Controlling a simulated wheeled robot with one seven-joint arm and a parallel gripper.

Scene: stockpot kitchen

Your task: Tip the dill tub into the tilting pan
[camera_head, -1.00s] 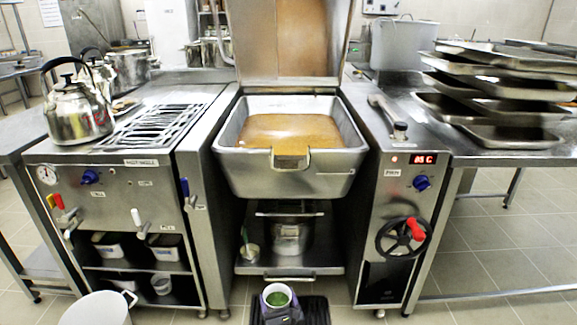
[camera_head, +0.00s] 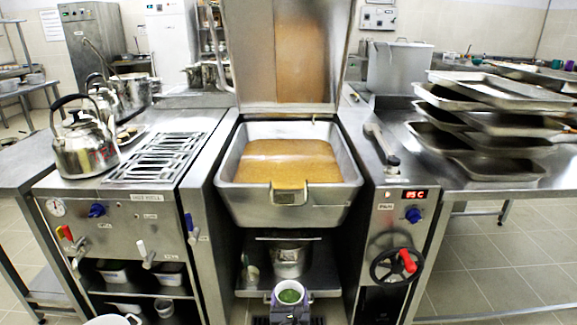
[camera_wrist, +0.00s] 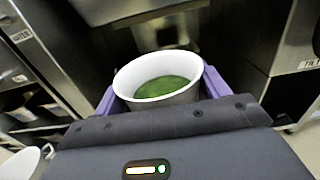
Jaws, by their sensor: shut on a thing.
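The tilting pan (camera_head: 234,205) stands open in the middle of the head view, with orange-brown liquid (camera_head: 290,165) in it and its lid (camera_head: 245,60) raised behind. The white dill tub (camera_head: 279,299) with green dill inside is at the bottom centre, in front of and below the pan. My gripper (camera_head: 289,307) is shut on it. In the wrist view the tub (camera_wrist: 160,102) is upright between the purple fingers of my gripper (camera_wrist: 158,95), its green contents level below the rim.
A hot well unit (camera_head: 115,215) with a steel kettle (camera_head: 85,150) stands left of the pan. On the right are a red-handled crank wheel (camera_head: 395,265) and stacked steel trays (camera_head: 490,105). A shelf (camera_head: 255,290) with a pot (camera_head: 290,260) lies under the pan.

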